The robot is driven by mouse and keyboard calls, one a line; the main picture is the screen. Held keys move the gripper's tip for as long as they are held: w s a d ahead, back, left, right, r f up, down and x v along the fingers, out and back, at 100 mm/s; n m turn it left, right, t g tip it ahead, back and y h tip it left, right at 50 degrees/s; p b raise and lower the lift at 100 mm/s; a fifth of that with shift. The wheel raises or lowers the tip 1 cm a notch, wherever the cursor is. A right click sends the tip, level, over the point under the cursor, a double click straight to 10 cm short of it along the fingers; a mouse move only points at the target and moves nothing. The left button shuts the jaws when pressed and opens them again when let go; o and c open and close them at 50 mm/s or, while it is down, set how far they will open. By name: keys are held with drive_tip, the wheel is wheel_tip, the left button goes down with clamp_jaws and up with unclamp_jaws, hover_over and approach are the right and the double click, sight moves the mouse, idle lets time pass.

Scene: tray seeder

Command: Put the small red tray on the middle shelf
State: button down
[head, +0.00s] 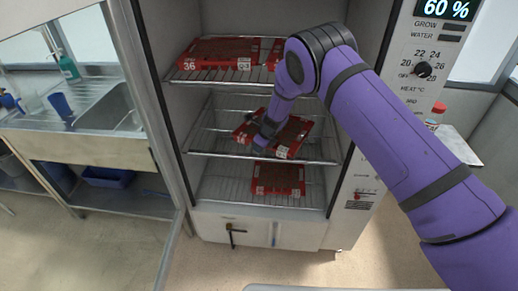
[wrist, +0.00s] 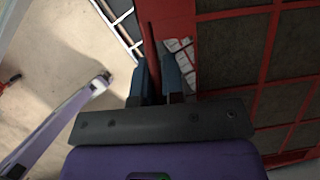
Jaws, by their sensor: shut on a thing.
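The small red tray (head: 297,134), filled with dark soil, is at the height of the middle shelf (head: 215,154) inside the open cabinet. It sits turned at an angle to the shelf, and I cannot tell whether it rests on the wires. My gripper (head: 260,143) is at the tray's left side. In the wrist view my gripper (wrist: 157,75) is shut on the tray's red rim (wrist: 151,45), with a blue finger on each side. A white label and soil cells show to the right of the fingers. My arm hides part of the middle shelf's right side.
A larger red tray (head: 218,51) and part of another (head: 275,55) are on the top shelf. A red tray (head: 278,179) is on the bottom shelf. The open glass door (head: 150,130) stands at left, before a sink (head: 115,110). A control panel (head: 428,70) is at right.

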drive_tip(key=shift+f, duration=0.4)
drive_tip(key=c, duration=1.2)
unclamp_jaws()
drive_tip(key=shift+c, duration=0.2)
drive_tip(key=v, duration=0.5)
drive_tip(key=shift+r, duration=0.1)
drive_tip(key=s+d, duration=0.6)
drive_tip(key=d, duration=0.4)
drive_tip(key=shift+d, duration=0.25)
